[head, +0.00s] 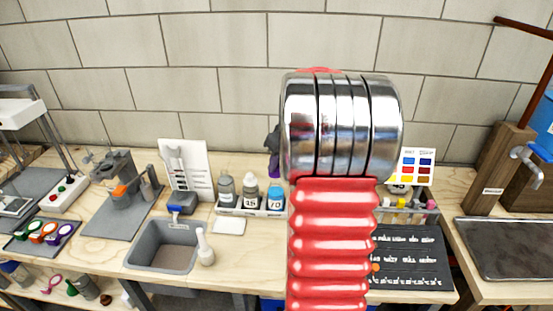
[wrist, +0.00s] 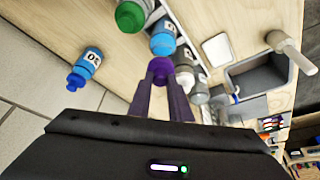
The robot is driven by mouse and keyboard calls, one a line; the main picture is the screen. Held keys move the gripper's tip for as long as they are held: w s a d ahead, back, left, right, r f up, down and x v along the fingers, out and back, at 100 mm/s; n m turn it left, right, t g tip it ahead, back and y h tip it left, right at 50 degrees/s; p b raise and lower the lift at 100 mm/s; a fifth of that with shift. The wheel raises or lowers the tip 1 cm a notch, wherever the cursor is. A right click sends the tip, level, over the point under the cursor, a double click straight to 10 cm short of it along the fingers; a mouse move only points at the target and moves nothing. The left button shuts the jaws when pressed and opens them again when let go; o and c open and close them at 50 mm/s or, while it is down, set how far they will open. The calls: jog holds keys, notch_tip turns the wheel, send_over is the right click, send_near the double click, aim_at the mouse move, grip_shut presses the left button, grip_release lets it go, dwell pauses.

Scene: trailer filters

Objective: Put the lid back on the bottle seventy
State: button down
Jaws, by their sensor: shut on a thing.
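The blue bottle seventy (head: 276,198) stands in the white rack in the head view, its label facing out. The blue bottle just beyond my fingertips in the wrist view (wrist: 163,36) appears to be the same one. My gripper (wrist: 161,82) has dark purple fingers and is shut on a small purple lid (wrist: 159,67). In the wrist view the lid overlaps the near end of that bottle. I cannot tell whether they touch. In the head view my arm hides most of the gripper.
Grey bottles (head: 227,187) and (head: 250,190) stand left of bottle seventy.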

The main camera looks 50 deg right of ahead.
aim_at(278, 172)
jog(key=shift+f, duration=1.85)
jog(key=shift+s, duration=0.1)
jog(key=shift+f, duration=0.1)
dwell(1.1)
jog(key=c, duration=1.1)
grip_release()
jog(key=shift+r, duration=3.5)
jog(key=shift+c, duration=0.5)
grip_shut()
